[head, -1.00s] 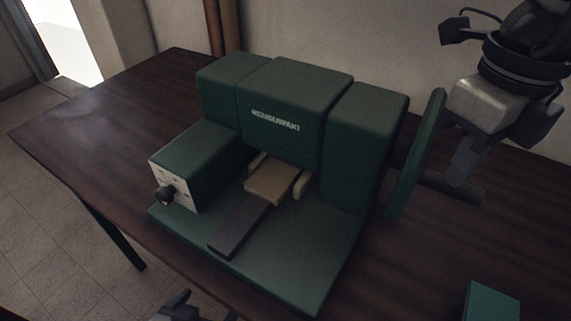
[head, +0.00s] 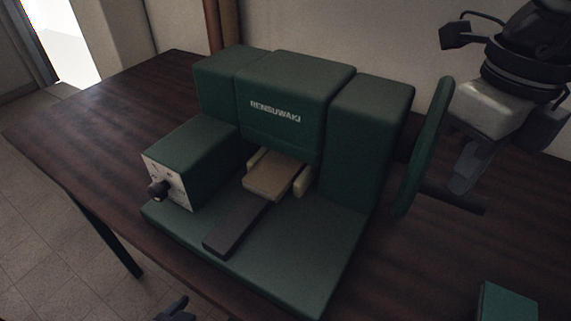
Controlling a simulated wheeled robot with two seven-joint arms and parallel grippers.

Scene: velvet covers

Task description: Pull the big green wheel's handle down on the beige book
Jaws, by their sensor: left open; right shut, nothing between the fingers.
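The green press (head: 350,135) stands on the table, and the beige book (head: 268,181) lies under its head. The big green wheel (head: 424,150) is on the press's right side, seen nearly edge-on. Its dark bar handle (head: 462,200) sticks out to the right, low on the wheel. My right gripper (head: 462,182) is shut with nothing in it and points down at the handle, its tip at or just above the bar; I cannot tell whether they touch. My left gripper (head: 178,312) is open, mostly cut off by the bottom edge.
A grey lever-like slab (head: 235,225) lies on the press base in front of the book. A green box with a pale panel and dark knob (head: 158,190) is at the left. A teal box (head: 507,303) is at bottom right. The dark table (head: 95,130) is clear at left.

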